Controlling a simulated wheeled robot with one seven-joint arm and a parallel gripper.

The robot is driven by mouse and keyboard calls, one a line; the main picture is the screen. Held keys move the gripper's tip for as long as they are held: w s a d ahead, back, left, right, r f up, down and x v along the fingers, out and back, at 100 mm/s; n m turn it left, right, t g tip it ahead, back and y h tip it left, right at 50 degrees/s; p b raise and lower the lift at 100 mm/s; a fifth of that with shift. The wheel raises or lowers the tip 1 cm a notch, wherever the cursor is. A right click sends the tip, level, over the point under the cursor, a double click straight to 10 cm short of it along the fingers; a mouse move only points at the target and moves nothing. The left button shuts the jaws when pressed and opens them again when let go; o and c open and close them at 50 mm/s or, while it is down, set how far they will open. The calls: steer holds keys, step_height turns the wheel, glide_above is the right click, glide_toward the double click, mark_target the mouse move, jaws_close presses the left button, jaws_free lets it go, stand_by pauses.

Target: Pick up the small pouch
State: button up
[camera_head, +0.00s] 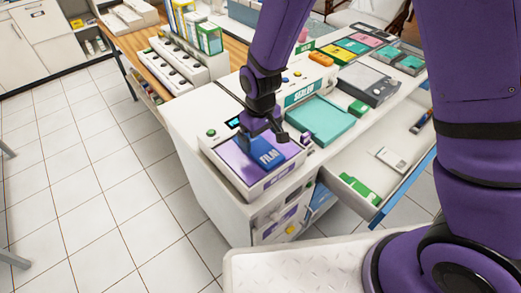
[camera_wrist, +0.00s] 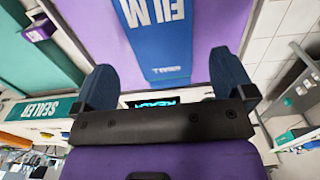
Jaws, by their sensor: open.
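A flat blue packet marked FILM (camera_head: 268,157) lies on the purple top of a white machine (camera_head: 238,170); I take it as the small pouch, though its label does not say so. In the wrist view the blue packet (camera_wrist: 160,40) runs up out of the picture, with its near end between my two fingers. My gripper (camera_head: 262,136) is over the packet in the head view. In the wrist view my gripper (camera_wrist: 160,65) is open, with a finger on each side of the packet, apart from it. The height of the gap cannot be told.
A teal pad (camera_head: 320,120) by the SEALER sign lies to the right. An open drawer (camera_head: 385,165) holds green packs and a white item. Boxes and trays (camera_head: 372,78) crowd the counter behind. The tiled floor (camera_head: 95,175) at left is clear.

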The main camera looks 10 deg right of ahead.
mark_target(260, 148)
steer(key=shift+a+f, duration=0.1)
steer(key=shift+f, duration=1.9)
steer(key=c, duration=1)
steer(key=shift+o, duration=0.2)
steer(key=shift+r, duration=0.1)
